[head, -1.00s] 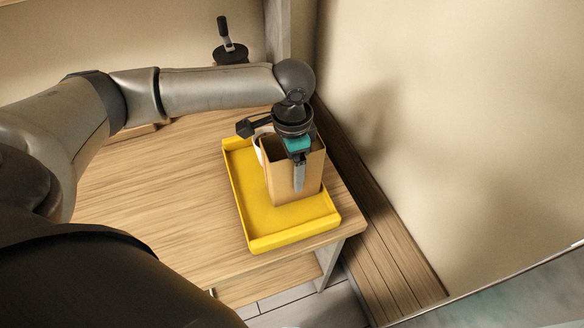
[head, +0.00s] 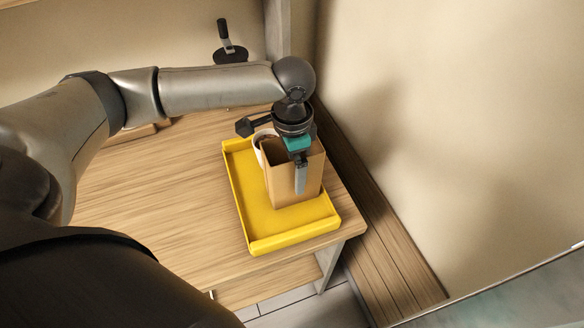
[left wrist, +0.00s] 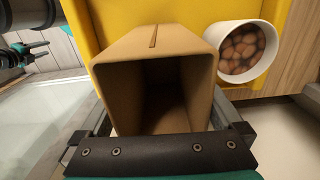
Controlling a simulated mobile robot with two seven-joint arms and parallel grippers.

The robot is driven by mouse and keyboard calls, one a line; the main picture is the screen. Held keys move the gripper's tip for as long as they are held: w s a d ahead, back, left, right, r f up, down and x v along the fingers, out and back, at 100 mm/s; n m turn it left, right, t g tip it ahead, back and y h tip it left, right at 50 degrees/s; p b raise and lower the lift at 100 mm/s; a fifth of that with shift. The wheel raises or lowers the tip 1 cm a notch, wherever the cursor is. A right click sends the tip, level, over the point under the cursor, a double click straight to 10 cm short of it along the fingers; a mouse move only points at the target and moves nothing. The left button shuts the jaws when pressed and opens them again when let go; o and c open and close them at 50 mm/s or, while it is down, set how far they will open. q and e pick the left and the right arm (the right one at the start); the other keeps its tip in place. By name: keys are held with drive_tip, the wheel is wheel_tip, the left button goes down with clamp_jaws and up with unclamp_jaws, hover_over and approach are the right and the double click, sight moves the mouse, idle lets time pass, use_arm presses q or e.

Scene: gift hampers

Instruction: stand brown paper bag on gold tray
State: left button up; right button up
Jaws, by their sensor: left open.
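The brown paper bag (head: 284,185) stands upright on the gold tray (head: 240,205), which looks yellow, towards its right side. The open top of the bag (left wrist: 155,95) faces the camera in the left wrist view and its inside looks empty. My left gripper (head: 298,170) is at the bag's top with its jaws open. In the left wrist view its fingers lie on either side of the bag's mouth; I cannot tell whether they touch it. A dark and teal gripper (left wrist: 22,54), seemingly my right one, is at the left wrist view's left edge, small and unclear.
A white cup (left wrist: 222,38) with brown round contents stands on the tray close beside the bag. The tray lies near the right end of the wooden table (head: 150,205). A black-handled item (head: 229,50) stands at the back. The table left of the tray is clear.

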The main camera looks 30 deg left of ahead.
use_arm(q)
wheel_tip(320, 180, up, 11)
drive_tip(key=p, duration=0.2)
idle(0.3)
